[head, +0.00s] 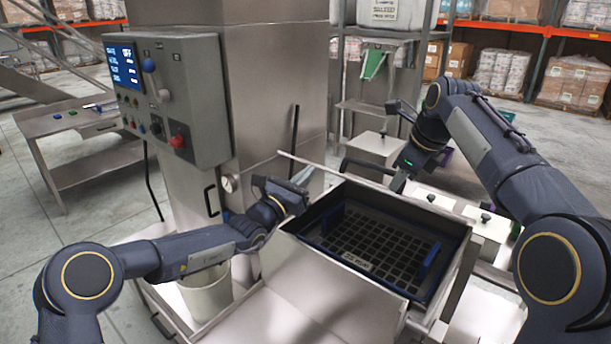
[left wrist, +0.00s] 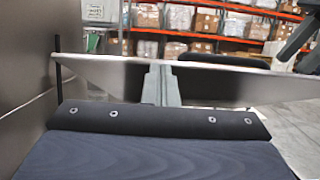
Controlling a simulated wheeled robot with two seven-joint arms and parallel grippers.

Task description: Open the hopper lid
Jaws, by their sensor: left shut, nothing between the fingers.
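The hopper (head: 285,229) stands open at centre, and a dark grid (head: 375,240) with blue side pieces shows inside. Its metal lid (head: 312,163) is raised at the back and seen almost edge-on; a black handle (head: 365,163) shows beyond its edge. In the left wrist view the lid (left wrist: 105,75) is a wide tilted panel across the fingers. My left gripper (head: 302,177) is shut and empty at the hopper's back left, close to the lid; whether it touches is unclear. My right gripper (head: 398,184) is near the lid's right end, its fingers too small to read.
A grey control box (head: 170,100) with a screen and knobs is fixed to a steel column (head: 275,80) at left. A white bucket (head: 207,296) stands below my left arm. Steel bins (head: 374,146) lie behind the hopper, and a side table (head: 75,125) is at far left.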

